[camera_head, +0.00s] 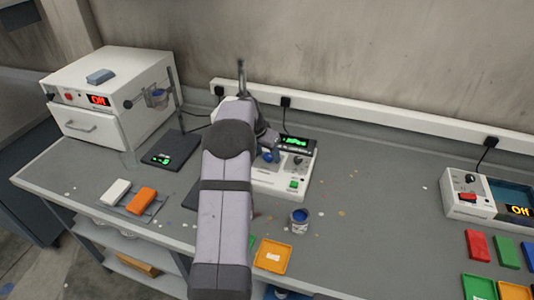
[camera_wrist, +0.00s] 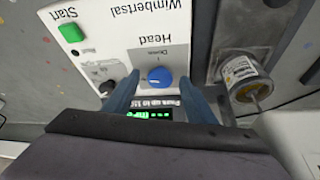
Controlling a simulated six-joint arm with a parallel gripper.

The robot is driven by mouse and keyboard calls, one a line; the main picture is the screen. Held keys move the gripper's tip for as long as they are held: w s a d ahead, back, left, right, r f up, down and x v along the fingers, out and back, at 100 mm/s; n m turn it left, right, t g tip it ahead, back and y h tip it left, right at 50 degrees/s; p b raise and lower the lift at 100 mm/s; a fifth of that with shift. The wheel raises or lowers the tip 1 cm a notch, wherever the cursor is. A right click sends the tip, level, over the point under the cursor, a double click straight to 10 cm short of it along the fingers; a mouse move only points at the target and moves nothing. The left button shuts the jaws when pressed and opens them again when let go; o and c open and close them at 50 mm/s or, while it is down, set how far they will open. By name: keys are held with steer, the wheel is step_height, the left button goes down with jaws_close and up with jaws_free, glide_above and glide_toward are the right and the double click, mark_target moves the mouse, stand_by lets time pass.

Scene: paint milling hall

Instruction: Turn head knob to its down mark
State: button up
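The blue head knob (camera_wrist: 159,76) sits on the white panel of a machine (camera_wrist: 110,40), under the printed word "Head" and a small mark line that seems to read "Down". The lettering is upside down in the wrist view. The knob's pointer is too small to read. My gripper (camera_wrist: 160,88) is open, its two dark blue fingers to either side of the knob, with gaps between. In the head view the machine (camera_head: 277,182) stands mid-bench, and my arm hides its left part and most of the gripper.
A green Start button (camera_wrist: 71,33), a dark knob (camera_wrist: 108,87) and a lit green display (camera_wrist: 150,113) are near the knob. A metal can (camera_wrist: 243,80) is beside the panel. A paint pot (camera_head: 299,221) and an orange tray (camera_head: 273,256) lie in front of the machine.

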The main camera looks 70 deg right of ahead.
steer(key=b+v, duration=0.2)
steer(key=v, duration=0.5)
steer(key=shift+r, duration=0.15)
steer(key=shift+a, duration=0.1)
steer(key=shift+c, duration=0.4)
